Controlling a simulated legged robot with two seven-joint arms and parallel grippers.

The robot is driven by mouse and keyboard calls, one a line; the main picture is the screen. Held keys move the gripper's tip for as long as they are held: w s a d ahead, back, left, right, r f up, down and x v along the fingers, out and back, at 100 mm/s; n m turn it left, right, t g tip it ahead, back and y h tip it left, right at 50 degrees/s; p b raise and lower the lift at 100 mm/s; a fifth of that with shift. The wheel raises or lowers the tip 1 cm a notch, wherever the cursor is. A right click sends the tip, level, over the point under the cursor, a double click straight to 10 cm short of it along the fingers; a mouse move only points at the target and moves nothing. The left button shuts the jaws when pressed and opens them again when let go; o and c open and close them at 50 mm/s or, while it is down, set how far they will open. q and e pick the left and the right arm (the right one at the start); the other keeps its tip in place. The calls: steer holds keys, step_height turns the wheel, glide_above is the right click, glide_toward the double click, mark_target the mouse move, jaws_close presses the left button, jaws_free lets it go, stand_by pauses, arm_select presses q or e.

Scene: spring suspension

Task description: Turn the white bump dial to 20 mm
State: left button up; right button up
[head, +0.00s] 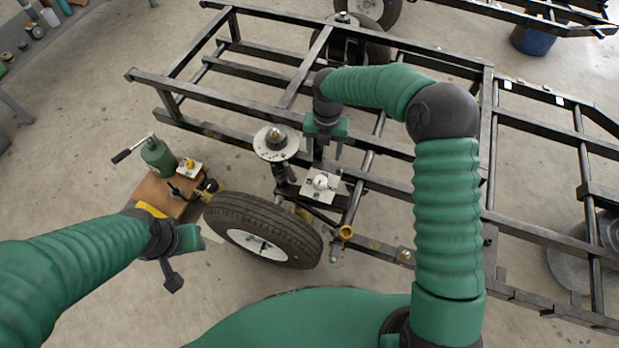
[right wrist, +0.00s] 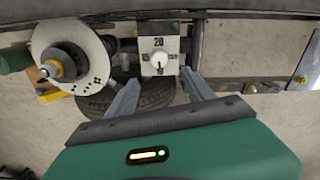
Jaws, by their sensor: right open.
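The white bump dial (head: 321,183) is a round knob on a square white plate on the dark frame. In the right wrist view the knob (right wrist: 160,58) sits mid-plate, with "20" above it and smaller labels to the left, right and below. A dark mark on the knob seems to point down, away from "20". My right gripper (head: 327,153) is open and empty, just behind the plate in the head view. In the right wrist view its two fingers (right wrist: 160,88) stand apart below the plate, not touching the knob. My left gripper (head: 180,262) is near the wheel; its jaw state is unclear.
A round white disc on a spring post (head: 276,142) stands left of the dial, close to the right gripper. A tyre (head: 262,232) lies below it. Dark frame rails (head: 270,75) surround the dial.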

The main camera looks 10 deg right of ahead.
step_height(320, 180, down, 4)
steer(key=r+b, duration=0.1)
steer(key=b, duration=0.3)
glide_above(321, 180)
steer(key=f, duration=0.7)
steer(key=shift+w+a+f, duration=0.1)
steer(key=shift+a+f, duration=0.15)
steer(key=f+b, duration=0.1)
steer(key=f, duration=0.1)
steer(key=f+b, duration=0.1)
steer(key=f, duration=0.1)
steer(key=shift+d+f, duration=0.2)
steer(key=shift+f, duration=0.15)
steer(key=shift+d+f+b, duration=0.1)
steer(key=shift+f+b, duration=0.2)
steer(key=shift+f, duration=0.1)
steer(key=shift+r, duration=0.1)
steer(key=shift+c, duration=0.5)
jaws_close()
